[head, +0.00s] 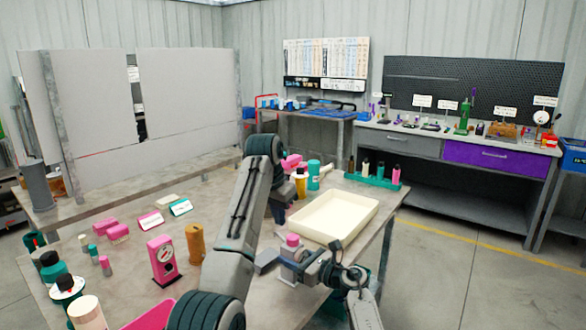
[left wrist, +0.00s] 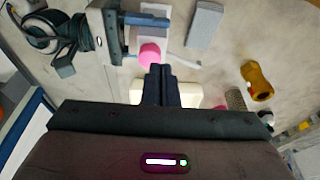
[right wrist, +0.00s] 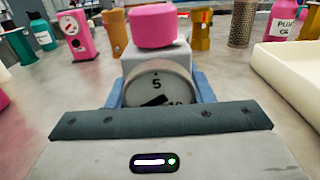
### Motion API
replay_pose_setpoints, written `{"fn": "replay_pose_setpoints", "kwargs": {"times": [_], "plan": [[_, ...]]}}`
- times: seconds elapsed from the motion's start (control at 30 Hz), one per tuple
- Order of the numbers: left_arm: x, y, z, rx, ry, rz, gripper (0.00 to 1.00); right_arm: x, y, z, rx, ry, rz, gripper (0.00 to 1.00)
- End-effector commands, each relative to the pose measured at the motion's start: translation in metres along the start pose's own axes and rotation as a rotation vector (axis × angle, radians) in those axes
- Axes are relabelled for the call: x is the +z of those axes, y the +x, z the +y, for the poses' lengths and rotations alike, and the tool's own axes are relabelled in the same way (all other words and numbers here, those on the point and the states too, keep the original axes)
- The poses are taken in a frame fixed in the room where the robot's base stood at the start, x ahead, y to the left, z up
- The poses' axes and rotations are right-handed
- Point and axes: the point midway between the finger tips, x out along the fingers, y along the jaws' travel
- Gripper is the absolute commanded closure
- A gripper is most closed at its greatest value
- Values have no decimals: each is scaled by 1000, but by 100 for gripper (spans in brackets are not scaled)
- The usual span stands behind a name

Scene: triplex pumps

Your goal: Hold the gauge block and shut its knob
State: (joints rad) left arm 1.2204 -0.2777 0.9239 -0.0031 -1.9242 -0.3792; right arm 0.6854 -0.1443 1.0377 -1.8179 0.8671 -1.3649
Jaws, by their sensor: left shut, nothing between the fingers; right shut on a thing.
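The gauge block (head: 291,258) is a pale grey block with a pink knob (head: 292,240) on top. In the right wrist view the knob (right wrist: 153,26) sits over a round dial (right wrist: 157,85) with a black pointer. My right gripper (right wrist: 158,92) is shut on the block, its blue fingers on both sides. In the left wrist view, my left gripper (left wrist: 160,72) is shut and empty, its fingertips close to the pink knob (left wrist: 151,54). Whether they touch it I cannot tell. In the head view my left arm hides much of the area around that gripper.
A cream tray (head: 334,217) lies just behind the block. An orange cylinder (head: 195,244) and a pink gauge block (head: 162,262) stand to the left. Several bottles stand at the left edge. A green rack (head: 372,180) with bottles is at the far right corner.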

Motion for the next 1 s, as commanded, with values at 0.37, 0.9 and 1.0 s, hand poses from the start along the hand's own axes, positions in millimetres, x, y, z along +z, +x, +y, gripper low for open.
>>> {"fn": "replay_pose_setpoints", "kwargs": {"times": [0.37,0.9,1.0], "plan": [[-6,-7,28,1,2,0,100,0,0,0,0,0,1,90],[8,46,29,1,-1,-2,100,0,0,0,0,0,0,90],[10,53,28,0,0,-1,100,0,0,0,0,0,0,90]]}}
